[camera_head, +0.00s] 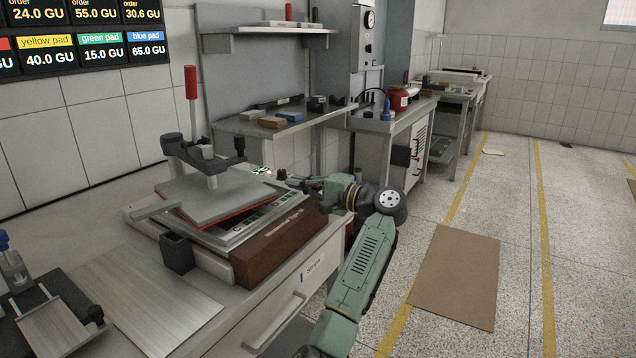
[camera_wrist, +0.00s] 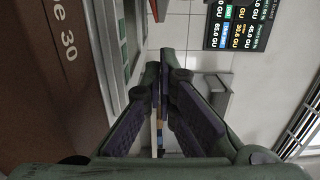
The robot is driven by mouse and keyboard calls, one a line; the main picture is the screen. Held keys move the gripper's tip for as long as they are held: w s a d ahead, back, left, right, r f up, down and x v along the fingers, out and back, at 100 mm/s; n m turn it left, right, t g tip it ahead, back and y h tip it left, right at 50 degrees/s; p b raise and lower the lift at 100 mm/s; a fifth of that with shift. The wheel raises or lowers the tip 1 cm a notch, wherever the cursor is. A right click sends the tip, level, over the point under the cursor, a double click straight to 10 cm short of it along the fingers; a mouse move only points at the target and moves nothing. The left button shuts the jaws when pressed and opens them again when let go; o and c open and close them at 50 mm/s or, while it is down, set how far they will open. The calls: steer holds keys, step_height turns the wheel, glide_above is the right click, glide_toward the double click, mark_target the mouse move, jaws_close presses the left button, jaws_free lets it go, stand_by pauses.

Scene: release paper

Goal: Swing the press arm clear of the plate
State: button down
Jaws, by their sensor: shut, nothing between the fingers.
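The press stands on the left workbench. Its dark press arm (camera_head: 198,158) lies across above the grey plate (camera_head: 222,197), with a pale post reaching down to the plate. A tall red-handled lever (camera_head: 191,84) rises at the arm's left end, and a dark knob-like end (camera_head: 239,147) is at its right. My gripper (camera_head: 282,175) is to the right of the press arm and apart from it, over the right side of the press. In the wrist view my gripper (camera_wrist: 166,62) is shut and empty, its dark fingers close together. The press arm is not clearly seen there.
A brown block (camera_head: 282,240) with lettering fronts the press, below my gripper. A shelf (camera_head: 275,126) with small blocks is behind. The floor at the right is open, with a brown mat (camera_head: 455,275).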

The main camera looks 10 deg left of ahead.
mark_target(289, 200)
steer(key=s, duration=0.1)
steer(key=s+a, duration=0.1)
steer(key=s+p, duration=0.1)
steer(key=shift+s+a, duration=0.1)
steer(key=shift+a, duration=0.15)
steer(key=shift+s, duration=0.1)
